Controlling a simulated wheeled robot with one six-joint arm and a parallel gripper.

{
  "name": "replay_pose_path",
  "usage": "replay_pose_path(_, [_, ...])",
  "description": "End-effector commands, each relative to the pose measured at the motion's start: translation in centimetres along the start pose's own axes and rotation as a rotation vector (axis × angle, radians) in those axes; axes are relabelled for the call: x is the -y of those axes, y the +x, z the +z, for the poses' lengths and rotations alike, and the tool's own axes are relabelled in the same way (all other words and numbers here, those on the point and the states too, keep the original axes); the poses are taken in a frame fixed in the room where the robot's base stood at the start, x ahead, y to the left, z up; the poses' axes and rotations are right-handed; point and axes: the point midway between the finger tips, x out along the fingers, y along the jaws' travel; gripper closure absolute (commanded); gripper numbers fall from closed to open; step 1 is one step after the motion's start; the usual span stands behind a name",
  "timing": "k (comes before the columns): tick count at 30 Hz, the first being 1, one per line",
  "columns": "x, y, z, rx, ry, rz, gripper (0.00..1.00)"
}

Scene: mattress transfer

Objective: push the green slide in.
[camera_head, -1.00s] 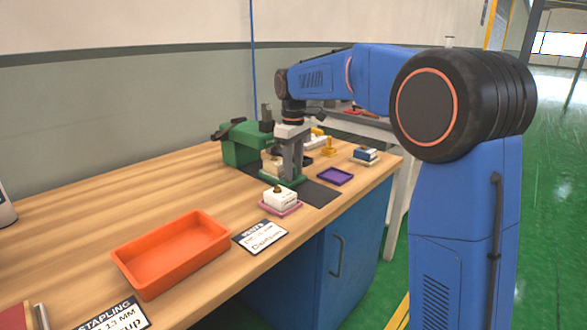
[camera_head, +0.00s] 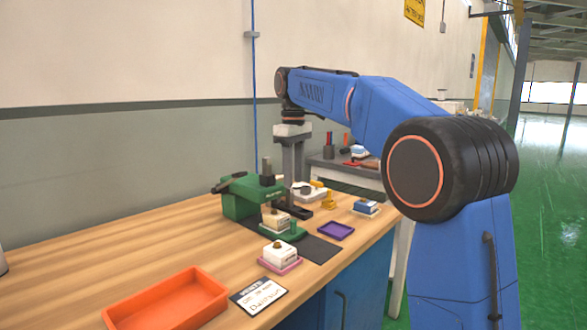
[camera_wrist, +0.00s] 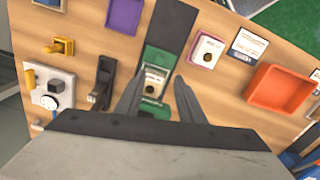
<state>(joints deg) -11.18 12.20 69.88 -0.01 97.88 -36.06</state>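The green machine (camera_head: 240,197) stands on the wooden workbench. A white block with a brownish round top (camera_head: 276,219) sits on the slide beside the machine. In the wrist view the green slide (camera_wrist: 161,56) and the block (camera_wrist: 154,80) lie between and beyond my fingers. My gripper (camera_head: 291,182) points down and is raised over the bench, above the slide's level. In the wrist view my gripper (camera_wrist: 157,84) shows two parted fingers with nothing held between them.
A black tool (camera_wrist: 103,82) lies beside the slide. A white block on a pink tray (camera_head: 280,257), a purple tray (camera_head: 336,231), a label card (camera_head: 259,297) and an orange bin (camera_head: 170,302) are nearby.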

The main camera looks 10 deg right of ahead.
Motion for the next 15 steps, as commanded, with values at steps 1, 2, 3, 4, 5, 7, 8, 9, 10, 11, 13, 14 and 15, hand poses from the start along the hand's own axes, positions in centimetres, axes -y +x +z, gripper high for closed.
replay_pose_path(1, [-0.1, -0.6, -0.1, -0.001, 0.0, 0.001, 0.64])
replay_pose_path(2, [-0.1, -0.9, -0.1, -0.001, 0.0, 0.001, 0.64])
replay_pose_path(3, [-0.1, -1.2, -0.1, 0.0, 0.0, 0.0, 0.64])
replay_pose_path(4, [0.0, -1.4, 0.0, 0.0, 0.0, 0.0, 0.64])
replay_pose_path(5, [0.0, -1.6, 0.0, 0.0, 0.0, 0.0, 0.64])
replay_pose_path(7, [0.0, -1.9, 0.0, -0.001, 0.0, 0.0, 0.64])
replay_pose_path(8, [0.0, -2.0, 0.0, 0.0, 0.0, 0.0, 0.64])
replay_pose_path(9, [0.0, -2.0, 0.0, 0.0, 0.0, 0.0, 0.64])
replay_pose_path(10, [0.0, -2.0, 0.0, 0.0, 0.0, 0.0, 0.64])
replay_pose_path(11, [0.0, -2.1, 0.0, 0.0, 0.0, 0.0, 0.64])
replay_pose_path(13, [0.0, -2.1, 0.0, 0.0, 0.0, 0.0, 0.64])
replay_pose_path(14, [0.0, -2.0, 0.0, 0.0, 0.0, 0.0, 0.64])
replay_pose_path(15, [0.0, -2.0, 0.0, 0.0, 0.0, 0.0, 0.64])
